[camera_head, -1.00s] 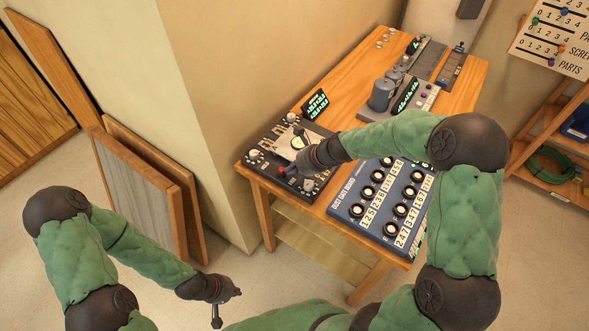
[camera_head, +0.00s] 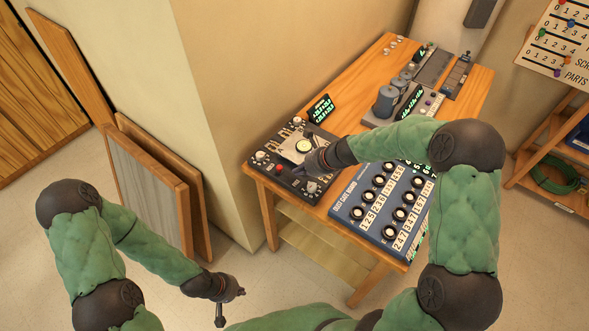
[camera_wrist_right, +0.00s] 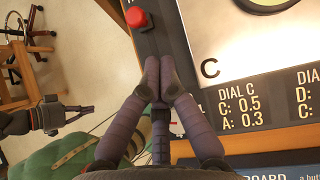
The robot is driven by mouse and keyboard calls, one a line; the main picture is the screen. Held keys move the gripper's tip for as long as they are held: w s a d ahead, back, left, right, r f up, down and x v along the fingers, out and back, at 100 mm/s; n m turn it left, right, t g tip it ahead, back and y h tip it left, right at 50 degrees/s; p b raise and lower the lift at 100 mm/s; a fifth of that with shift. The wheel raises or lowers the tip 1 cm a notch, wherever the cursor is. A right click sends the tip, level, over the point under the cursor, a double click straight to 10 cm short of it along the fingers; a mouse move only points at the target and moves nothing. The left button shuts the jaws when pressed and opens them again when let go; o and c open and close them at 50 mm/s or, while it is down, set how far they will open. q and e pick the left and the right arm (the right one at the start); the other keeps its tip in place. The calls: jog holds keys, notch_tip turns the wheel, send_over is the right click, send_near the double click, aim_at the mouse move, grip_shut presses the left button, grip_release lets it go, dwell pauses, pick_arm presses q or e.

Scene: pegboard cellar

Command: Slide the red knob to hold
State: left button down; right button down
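The red knob (camera_head: 279,168) is on the dark control panel (camera_head: 259,170) at the table's near left corner. In the right wrist view the red knob (camera_wrist_right: 137,18) stands on the panel's dark strip, just beyond my right fingertips. My right gripper (camera_head: 309,166) is over the panel, to the right of the knob and apart from it. Its fingers (camera_wrist_right: 159,64) are together with nothing between them. The arm and gripper hide part of the panel. Any hold marking by the knob is too small to read. My left gripper (camera_head: 238,293) hangs low, away from the table, its fingers together and empty.
A blue dust gate board (camera_head: 345,212) with several round dials lies right of the panel. A small lit display (camera_head: 321,108) stands behind it. Grey devices (camera_head: 385,102) fill the table's back. Boards (camera_head: 150,190) lean on the wall at left.

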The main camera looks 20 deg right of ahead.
jog(key=p+v, duration=0.2)
jog(key=v, duration=0.7)
jog(key=shift+r+p, duration=0.35)
jog(key=shift+r, duration=0.05)
jog(key=shift+s+d, duration=0.15)
jog(key=shift+s, duration=0.05)
